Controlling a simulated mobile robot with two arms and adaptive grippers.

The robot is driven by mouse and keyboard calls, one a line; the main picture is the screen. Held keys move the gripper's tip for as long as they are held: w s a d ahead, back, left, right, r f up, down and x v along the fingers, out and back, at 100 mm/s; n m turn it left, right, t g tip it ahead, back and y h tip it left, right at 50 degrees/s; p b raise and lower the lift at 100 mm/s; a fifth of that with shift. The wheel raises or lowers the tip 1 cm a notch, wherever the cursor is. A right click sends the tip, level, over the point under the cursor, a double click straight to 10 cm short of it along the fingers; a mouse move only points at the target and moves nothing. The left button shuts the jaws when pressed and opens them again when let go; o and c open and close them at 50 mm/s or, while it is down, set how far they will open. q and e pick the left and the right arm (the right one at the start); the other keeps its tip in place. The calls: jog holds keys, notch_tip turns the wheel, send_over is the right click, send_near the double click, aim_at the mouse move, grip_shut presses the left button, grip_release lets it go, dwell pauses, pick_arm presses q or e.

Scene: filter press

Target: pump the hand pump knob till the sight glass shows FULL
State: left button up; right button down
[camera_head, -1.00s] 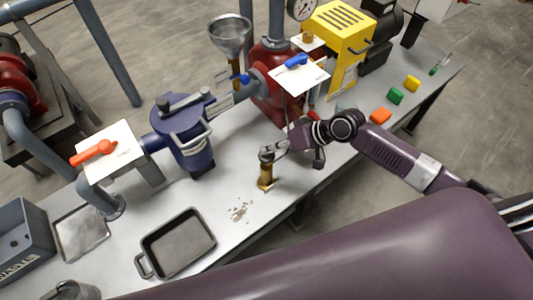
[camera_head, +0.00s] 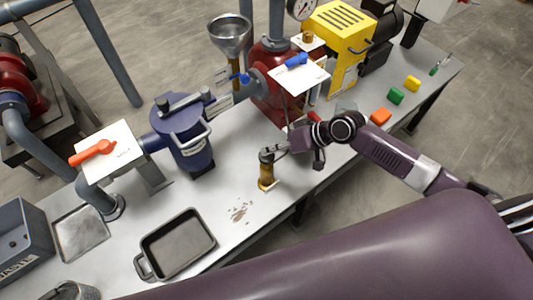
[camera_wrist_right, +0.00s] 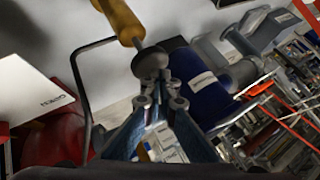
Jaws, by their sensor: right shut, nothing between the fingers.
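The hand pump is a short brass cylinder (camera_head: 266,176) standing upright near the bench's front edge, with a dark round knob (camera_head: 266,156) on top. My right gripper (camera_head: 277,149) is shut and empty, its tips close against the knob. In the right wrist view, the dark knob (camera_wrist_right: 151,62) and its yellow shaft (camera_wrist_right: 120,20) lie just beyond the closed fingertips (camera_wrist_right: 154,82); I cannot tell whether they touch. I cannot read FULL on any sight glass; an amber tube (camera_head: 235,70) hangs under the funnel. My left gripper is not in view.
A blue vessel (camera_head: 184,135) and a red pump housing (camera_head: 270,85) stand behind. Coloured blocks (camera_head: 396,96) lie at the right end.

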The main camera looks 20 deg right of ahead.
aim_at(270, 156)
jog(key=shift+s+f+b, duration=0.15)
jog(key=shift+f+b, duration=0.85)
jog(key=shift+f, duration=0.7)
dwell(0.9)
jog(key=shift+r, duration=0.1)
jog(key=shift+r+p, duration=2.25)
jog(key=shift+r, duration=0.1)
notch_tip(270, 156, up, 5)
jog(key=p, duration=0.5)
jog(key=shift+r, duration=0.1)
dwell(0.6)
